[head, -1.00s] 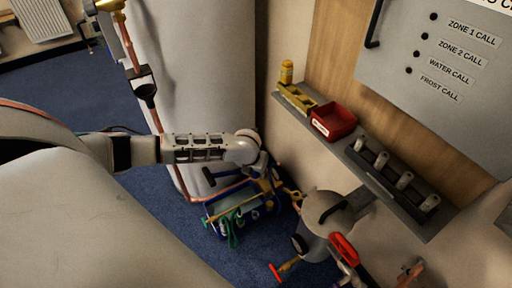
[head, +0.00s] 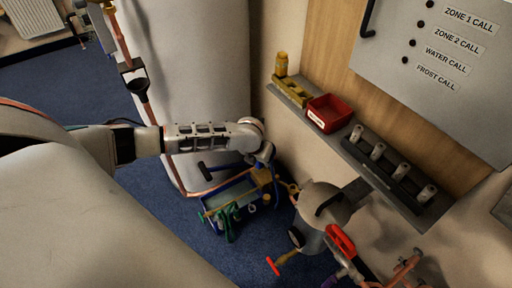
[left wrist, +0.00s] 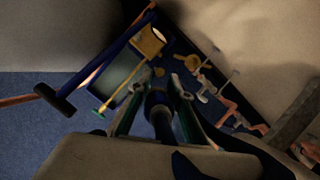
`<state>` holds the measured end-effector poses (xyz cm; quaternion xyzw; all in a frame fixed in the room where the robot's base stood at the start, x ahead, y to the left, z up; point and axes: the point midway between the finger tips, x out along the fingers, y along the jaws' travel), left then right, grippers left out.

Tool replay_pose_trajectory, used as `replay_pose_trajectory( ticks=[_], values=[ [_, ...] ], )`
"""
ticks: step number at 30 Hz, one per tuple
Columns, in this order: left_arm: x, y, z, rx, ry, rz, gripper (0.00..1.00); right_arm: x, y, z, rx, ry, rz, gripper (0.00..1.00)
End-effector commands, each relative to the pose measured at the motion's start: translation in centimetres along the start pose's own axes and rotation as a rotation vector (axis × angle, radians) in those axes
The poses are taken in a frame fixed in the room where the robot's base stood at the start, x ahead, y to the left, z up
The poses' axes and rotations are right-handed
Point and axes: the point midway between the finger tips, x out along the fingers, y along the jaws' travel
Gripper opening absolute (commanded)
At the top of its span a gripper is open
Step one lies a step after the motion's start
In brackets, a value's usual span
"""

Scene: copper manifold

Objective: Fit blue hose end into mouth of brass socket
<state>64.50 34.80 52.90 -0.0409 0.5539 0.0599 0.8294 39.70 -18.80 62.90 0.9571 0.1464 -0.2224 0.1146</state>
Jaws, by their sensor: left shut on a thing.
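My left gripper (left wrist: 152,116) is shut on a dark blue hose end (left wrist: 157,98), which points away from the wrist camera between the two fingers. In the head view my left arm reaches in from the left, and its wrist largely hides the fingers and hose. A brass block (left wrist: 149,42) and a rounded brass fitting (left wrist: 190,62) lie beyond the hose end in the wrist view, apart from it in the picture. The brass block also shows in the head view (head: 262,177). I cannot tell which brass piece has the socket mouth. My right gripper is not in view.
A blue-framed rig (head: 226,207) with green parts stands on the blue carpet. A dark T-handle (head: 207,171) juts left from it. A grey vessel (head: 325,210) with a red lever (head: 340,240) stands at right. A wall shelf holds a red bin (head: 329,113).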

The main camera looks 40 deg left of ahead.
Motion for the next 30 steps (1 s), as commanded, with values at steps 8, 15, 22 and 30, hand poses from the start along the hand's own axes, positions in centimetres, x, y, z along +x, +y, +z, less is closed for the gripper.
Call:
replay_pose_trajectory(
  ticks=[8,15,22,30],
  values=[
    [10.2,-6.8,0.6,0.309,0.049,-0.13,0.0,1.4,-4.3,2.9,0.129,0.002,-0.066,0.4],
    [14.6,-11.5,2.6,0.529,0.027,-0.223,0.0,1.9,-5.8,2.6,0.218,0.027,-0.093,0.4],
    [15.3,-13.2,4.2,0.615,-0.001,-0.253,0.0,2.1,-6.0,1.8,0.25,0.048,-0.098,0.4],
    [16.1,-13.3,3.9,0.619,-0.004,-0.256,0.0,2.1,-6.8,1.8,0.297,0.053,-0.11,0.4]
  ],
)
